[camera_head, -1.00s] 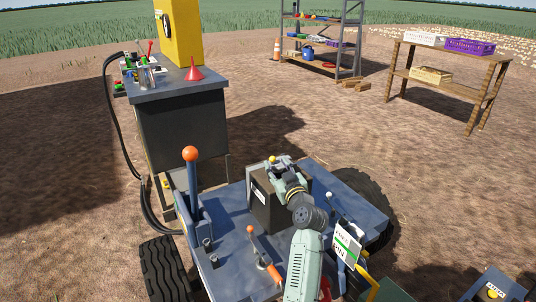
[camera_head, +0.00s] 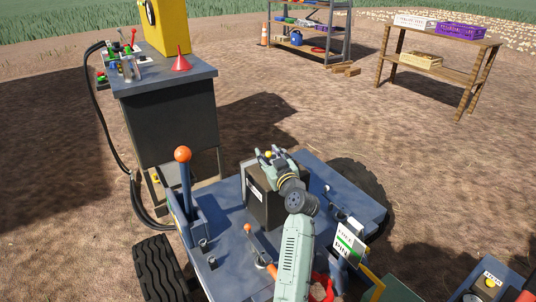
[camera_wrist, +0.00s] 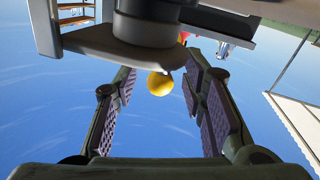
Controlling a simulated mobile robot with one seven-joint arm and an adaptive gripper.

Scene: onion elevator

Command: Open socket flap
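My gripper (camera_head: 268,160) is at the top of a dark box (camera_head: 256,205) with a white label on the blue machine deck. In the wrist view my gripper (camera_wrist: 160,105) is open, its two ridged pads well apart. A yellow ball (camera_wrist: 159,84) shows between the pads with a gap on either side; it also shows in the head view (camera_head: 268,154). A grey plate with a rounded end (camera_wrist: 120,42) and a dark cylinder (camera_wrist: 147,22) fill the top of the wrist view. I cannot tell which part is the socket flap.
An orange-topped lever (camera_head: 184,178) rises left of the box. A small lever (camera_head: 250,237) and a white-green sign (camera_head: 349,243) stand nearer. A dark cabinet (camera_head: 170,125) with a red funnel (camera_head: 180,63) stands behind left. A wooden table (camera_head: 440,52) is far right.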

